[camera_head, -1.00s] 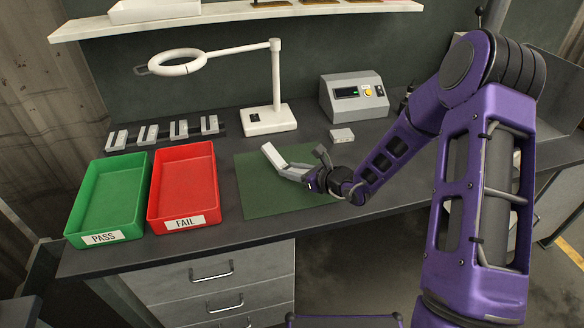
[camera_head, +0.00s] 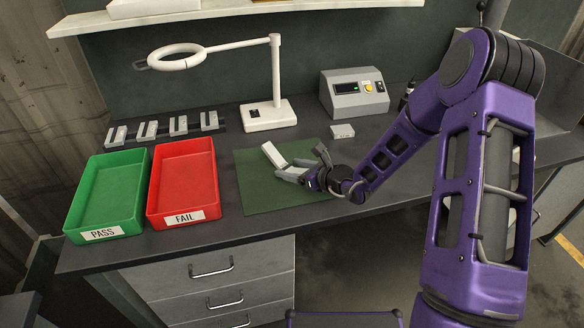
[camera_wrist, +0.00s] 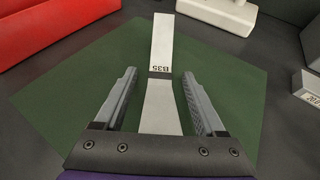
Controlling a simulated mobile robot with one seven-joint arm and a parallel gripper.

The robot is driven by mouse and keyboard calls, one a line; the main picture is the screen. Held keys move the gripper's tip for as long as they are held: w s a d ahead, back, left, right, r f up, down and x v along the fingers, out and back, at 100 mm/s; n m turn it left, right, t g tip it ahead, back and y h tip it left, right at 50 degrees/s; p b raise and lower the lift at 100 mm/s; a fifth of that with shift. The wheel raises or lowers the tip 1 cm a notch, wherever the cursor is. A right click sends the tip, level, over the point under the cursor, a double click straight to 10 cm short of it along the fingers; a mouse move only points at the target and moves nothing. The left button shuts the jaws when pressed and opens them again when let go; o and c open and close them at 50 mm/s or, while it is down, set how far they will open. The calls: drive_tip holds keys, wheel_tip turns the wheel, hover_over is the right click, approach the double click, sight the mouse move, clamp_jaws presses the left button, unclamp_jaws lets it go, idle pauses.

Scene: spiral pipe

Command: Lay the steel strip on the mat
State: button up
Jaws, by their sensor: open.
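The steel strip (camera_wrist: 161,45) is a pale, flat metal piece marked "B35", with a dark line across it near the marking. It appears to lie on the green mat (camera_wrist: 70,95), though any small gap beneath it cannot be told. It also shows in the head view (camera_head: 271,153) on the mat (camera_head: 262,195), partly hidden by my gripper. My gripper (camera_wrist: 159,74) is open, with one finger on each side of the strip and visible gaps between. In the head view my gripper (camera_head: 302,164) is low over the mat's right half.
A red FAIL tray (camera_head: 183,180) and a green PASS tray (camera_head: 108,195) stand left of the mat. Behind are a rack of slotted blocks (camera_head: 163,129), a magnifier lamp (camera_head: 268,117), a small block (camera_head: 342,131) and a grey meter (camera_head: 353,95). The mat's front left is clear.

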drive_tip(key=p+v, duration=0.1)
drive_tip(key=v, duration=1.6)
drive_tip(key=shift+d+r, duration=0.1)
drive_tip(key=shift+d, duration=0.1)
